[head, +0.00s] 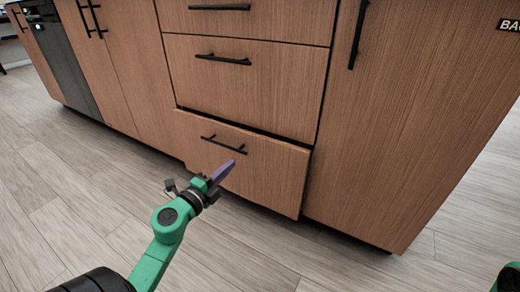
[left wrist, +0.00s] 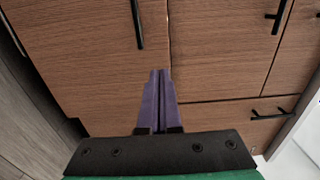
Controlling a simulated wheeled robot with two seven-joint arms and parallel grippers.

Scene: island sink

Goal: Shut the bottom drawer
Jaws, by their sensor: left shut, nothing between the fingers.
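The bottom drawer (head: 262,172) of the wooden island stands slightly open in the head view. A dark gap shows along its top edge, and its front juts out past the drawer above. It has a black bar handle (head: 222,144). My left gripper (head: 229,166) is shut and empty, its purple fingers pointing toward the drawer front just below and right of the handle. I cannot tell whether the tips touch it. In the left wrist view the purple fingers (left wrist: 158,78) are together, in front of wooden cabinet fronts. My right gripper is not in view.
The middle drawer (head: 245,80) and top drawer (head: 250,15) above look shut. A tall cabinet door (head: 400,110) stands to the right and more doors (head: 110,60) to the left. The plank floor (head: 60,190) in front is clear.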

